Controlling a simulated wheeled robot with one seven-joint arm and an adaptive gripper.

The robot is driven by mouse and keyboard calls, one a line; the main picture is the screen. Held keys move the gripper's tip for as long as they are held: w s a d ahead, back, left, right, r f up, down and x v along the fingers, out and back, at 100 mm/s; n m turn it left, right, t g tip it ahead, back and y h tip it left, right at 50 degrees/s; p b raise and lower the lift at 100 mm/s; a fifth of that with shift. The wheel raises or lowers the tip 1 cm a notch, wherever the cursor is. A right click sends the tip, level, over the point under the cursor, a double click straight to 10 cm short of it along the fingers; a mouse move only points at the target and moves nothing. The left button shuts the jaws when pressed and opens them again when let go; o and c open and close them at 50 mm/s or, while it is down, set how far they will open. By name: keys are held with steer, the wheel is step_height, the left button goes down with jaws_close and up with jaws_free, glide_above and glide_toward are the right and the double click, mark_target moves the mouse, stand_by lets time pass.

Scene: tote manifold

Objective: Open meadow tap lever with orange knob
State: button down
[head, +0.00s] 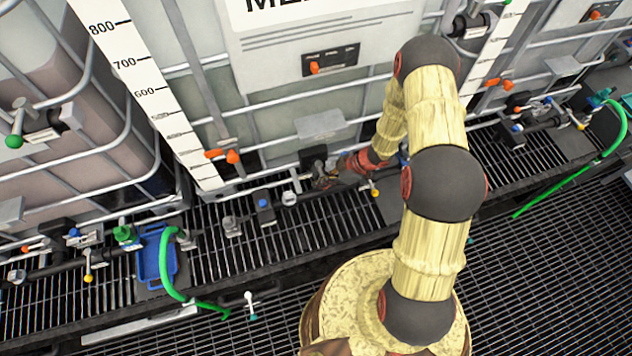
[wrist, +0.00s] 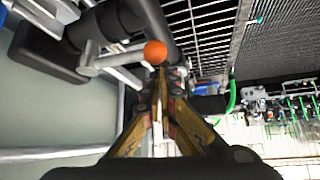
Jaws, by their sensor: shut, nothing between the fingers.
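In the wrist view an orange ball knob (wrist: 155,52) sits on the end of a grey lever (wrist: 118,60) that reaches in from the left, beside a thick dark pipe. My gripper (wrist: 166,82) is shut and empty, its tips just below the knob in the picture; I cannot tell whether they touch it. In the head view my gripper (head: 332,180) is low at the front of the middle tank, by a dark tap body (head: 315,157). The knob by my gripper cannot be made out there. The tank's label (head: 330,15) is cut off at the top.
A dark pipe with valves and a gauge (head: 289,198) runs along the grating (head: 310,235). Orange knobs (head: 232,157) show left of my gripper. A blue tray (head: 157,258) and green hose (head: 170,275) are at the lower left. Metal cage bars stand close to the tap.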

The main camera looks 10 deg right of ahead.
steer(key=shift+d, duration=0.35)
stand_by(0.5)
